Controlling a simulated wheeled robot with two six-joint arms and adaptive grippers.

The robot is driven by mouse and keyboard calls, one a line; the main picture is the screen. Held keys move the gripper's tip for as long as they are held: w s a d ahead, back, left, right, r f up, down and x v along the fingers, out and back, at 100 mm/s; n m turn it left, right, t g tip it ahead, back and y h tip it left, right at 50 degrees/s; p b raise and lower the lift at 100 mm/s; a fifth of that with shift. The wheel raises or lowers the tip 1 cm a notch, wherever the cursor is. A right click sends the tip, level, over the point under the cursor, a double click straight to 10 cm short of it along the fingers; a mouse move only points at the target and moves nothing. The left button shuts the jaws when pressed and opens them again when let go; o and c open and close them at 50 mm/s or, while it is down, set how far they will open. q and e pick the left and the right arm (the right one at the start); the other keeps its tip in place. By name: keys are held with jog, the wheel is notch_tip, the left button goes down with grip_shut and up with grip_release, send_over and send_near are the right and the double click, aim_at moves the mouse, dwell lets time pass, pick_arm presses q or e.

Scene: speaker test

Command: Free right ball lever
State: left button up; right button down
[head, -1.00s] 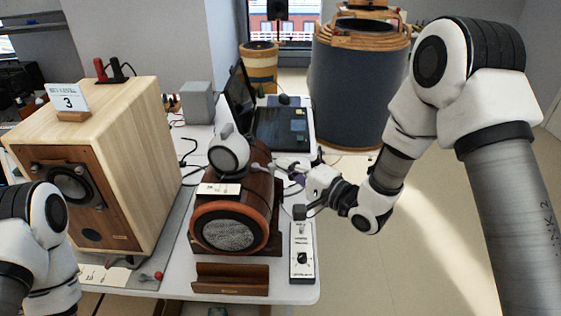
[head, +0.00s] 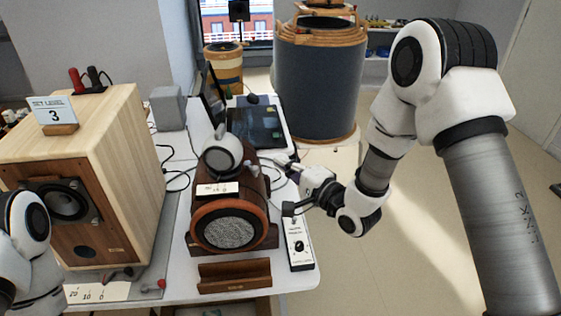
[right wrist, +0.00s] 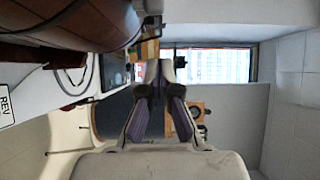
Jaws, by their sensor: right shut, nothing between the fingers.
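A round wooden speaker (head: 266,215) with an orange-brown front ring and grey mesh stands on the table in the head view.
A wooden box speaker (head: 140,165) with a "3" card stands left. A black-and-white control box (head: 299,250) lies below my right gripper. A laptop (head: 262,128) and grey block (head: 168,108) are behind. A wooden holder (head: 234,276) lies in front.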

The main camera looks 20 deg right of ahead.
jog(key=s+a+b, duration=0.1)
jog(key=s, duration=0.8)
jog(key=shift+s+a+b, duration=0.2)
jog(key=shift+s+b, duration=0.15)
jog(key=shift+a+f, duration=0.1)
